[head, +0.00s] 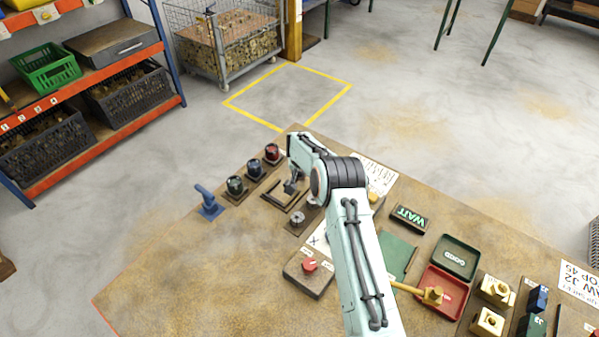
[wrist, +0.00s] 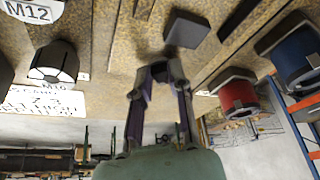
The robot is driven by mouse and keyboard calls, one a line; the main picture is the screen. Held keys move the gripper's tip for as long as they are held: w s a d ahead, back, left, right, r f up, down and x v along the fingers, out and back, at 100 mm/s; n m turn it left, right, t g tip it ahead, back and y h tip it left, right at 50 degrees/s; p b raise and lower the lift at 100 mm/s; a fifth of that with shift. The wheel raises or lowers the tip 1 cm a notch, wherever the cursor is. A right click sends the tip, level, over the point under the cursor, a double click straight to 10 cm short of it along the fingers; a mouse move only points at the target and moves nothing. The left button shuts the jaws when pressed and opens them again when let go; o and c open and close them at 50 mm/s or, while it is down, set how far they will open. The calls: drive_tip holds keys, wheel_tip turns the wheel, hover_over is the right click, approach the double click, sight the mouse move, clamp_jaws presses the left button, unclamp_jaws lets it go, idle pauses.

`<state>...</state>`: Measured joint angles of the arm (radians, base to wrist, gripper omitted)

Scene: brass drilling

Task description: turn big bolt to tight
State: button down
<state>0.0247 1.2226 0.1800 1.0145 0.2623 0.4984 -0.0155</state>
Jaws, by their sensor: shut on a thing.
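In the wrist view the two fingers of my gripper (wrist: 160,78) are closed together on a small dark piece between the tips, mostly hidden, and I cannot tell whether it is the big bolt. A dark block (wrist: 187,28) lies just beyond the tips. Grey round fittings stand at the left, one marked M12 (wrist: 34,10) and one marked M10 (wrist: 54,62). In the head view my gripper (head: 290,187) is low over the dark-framed board, and my arm hides part of this area. A grey fitting (head: 297,219) stands nearer the camera.
A blue tap-like fixture (head: 208,201) and a red-knobbed box (head: 309,267) are nearby. Trays and brass parts lie right of my arm. The table's front left is clear.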

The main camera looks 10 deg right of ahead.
drive_tip(key=c, duration=1.3)
unclamp_jaws()
drive_tip(key=v, duration=1.2)
drive_tip(key=shift+a, duration=0.1)
